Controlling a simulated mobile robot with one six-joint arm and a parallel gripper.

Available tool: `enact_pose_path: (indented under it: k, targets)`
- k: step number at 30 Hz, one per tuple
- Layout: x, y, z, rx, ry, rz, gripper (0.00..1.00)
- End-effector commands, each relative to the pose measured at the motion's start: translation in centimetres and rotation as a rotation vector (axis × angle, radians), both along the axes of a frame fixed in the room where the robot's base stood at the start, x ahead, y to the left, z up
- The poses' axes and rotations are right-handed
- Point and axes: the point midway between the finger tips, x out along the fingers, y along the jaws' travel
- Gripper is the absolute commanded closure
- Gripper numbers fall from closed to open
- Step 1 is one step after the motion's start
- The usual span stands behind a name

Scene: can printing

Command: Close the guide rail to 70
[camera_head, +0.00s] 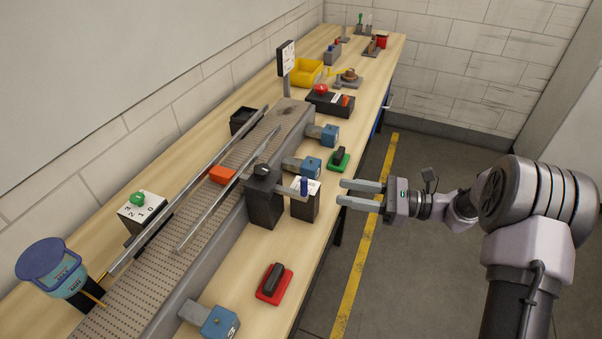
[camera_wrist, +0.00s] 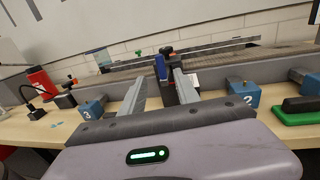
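Two metal guide rails, a far one (camera_head: 190,190) and a near one (camera_head: 225,190), run along the conveyor belt (camera_head: 150,262). A dark post with a black knob (camera_head: 263,172) stands beside the near rail. In front of it is a dark box (camera_head: 305,208) with a white marked top and an upright blue lever (camera_head: 304,186); the markings are too small to read. The lever also shows in the wrist view (camera_wrist: 160,67), between my finger lines. My gripper (camera_head: 343,192) is open and empty, pointing at the box from the right, apart from it.
An orange block (camera_head: 222,174) sits on the belt between the rails. Blue numbered blocks (camera_head: 310,166) line the conveyor's near side. A green-based switch (camera_head: 339,159) and a red-based switch (camera_head: 274,284) lie on the table either side of the box.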

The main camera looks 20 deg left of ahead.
Motion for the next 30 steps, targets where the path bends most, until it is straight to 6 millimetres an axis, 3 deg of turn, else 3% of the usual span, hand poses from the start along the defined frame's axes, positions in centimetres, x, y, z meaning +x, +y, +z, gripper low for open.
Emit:
enact_pose_path:
  k: [3,9,15,19,27,30]
  targets:
    - [-0.4,3.7,-0.3,-0.001,-0.001,0.006,0.62]
    - [-0.9,9.1,-0.3,-0.002,-0.002,0.005,0.62]
    - [-1.1,12.6,-0.2,-0.003,-0.001,0.003,0.62]
    - [-1.2,13.6,-0.1,-0.003,-0.001,0.003,0.62]
    - [-1.2,13.8,0.0,-0.003,0.0,0.001,0.62]
    - [-1.2,13.8,-0.1,-0.003,-0.001,0.002,0.82]
